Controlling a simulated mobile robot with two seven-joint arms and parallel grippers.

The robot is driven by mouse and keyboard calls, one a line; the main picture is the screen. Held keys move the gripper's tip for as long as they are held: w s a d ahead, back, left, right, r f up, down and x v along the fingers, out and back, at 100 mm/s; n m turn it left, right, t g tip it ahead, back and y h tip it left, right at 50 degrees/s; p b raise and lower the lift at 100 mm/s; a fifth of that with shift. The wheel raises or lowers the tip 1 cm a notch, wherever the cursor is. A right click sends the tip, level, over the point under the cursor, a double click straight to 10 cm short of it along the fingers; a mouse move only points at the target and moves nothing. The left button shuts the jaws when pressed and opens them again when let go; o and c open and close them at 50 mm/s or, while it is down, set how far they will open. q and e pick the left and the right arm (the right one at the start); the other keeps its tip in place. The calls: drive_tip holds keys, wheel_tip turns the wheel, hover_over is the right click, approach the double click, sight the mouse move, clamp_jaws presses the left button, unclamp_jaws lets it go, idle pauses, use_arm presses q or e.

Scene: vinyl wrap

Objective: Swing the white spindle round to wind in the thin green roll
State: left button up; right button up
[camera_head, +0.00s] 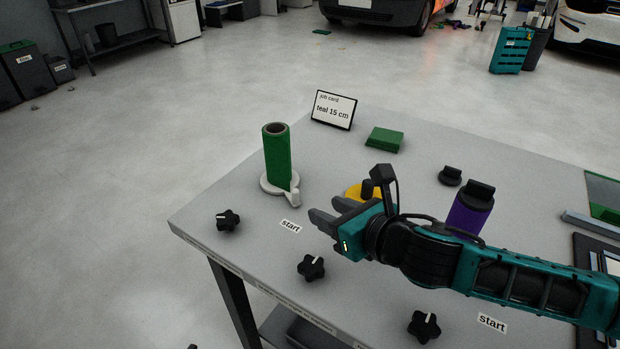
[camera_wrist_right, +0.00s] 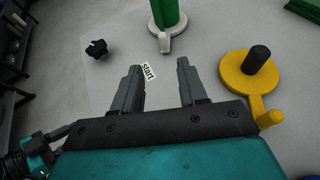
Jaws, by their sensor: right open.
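The green roll (camera_head: 277,152) stands upright on the white spindle (camera_head: 270,186), near the table's left corner. The spindle is a round white base with a short handle (camera_head: 295,198) pointing toward the front right. In the right wrist view the white spindle (camera_wrist_right: 154,28) is at the top, with its handle (camera_wrist_right: 164,43) pointing toward my fingers. My right gripper (camera_head: 316,212) is open and empty, to the right of the spindle and apart from it. In the wrist view the right gripper (camera_wrist_right: 159,80) has the "start" label beyond its fingers. My left gripper is not in view.
A yellow spindle (camera_wrist_right: 240,73) with a black post stands close to my right gripper. A purple roll (camera_head: 469,212) is behind my right arm. Black star knobs (camera_head: 228,220) line the front edge. A job card (camera_head: 333,110) and green block (camera_head: 385,140) stand behind.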

sight(298, 194)
drive_tip(key=shift+w+d, duration=0.2)
drive_tip(key=shift+w, duration=0.2)
drive_tip(key=b+x, duration=0.1)
drive_tip(key=x, duration=1)
drive_tip(key=shift+a+b, duration=0.15)
drive_tip(key=shift+b, duration=0.2)
drive_tip(key=shift+w+a+f, duration=0.2)
drive_tip(key=shift+w+a, duration=0.15)
drive_tip(key=shift+w, duration=0.2)
clamp_jaws()
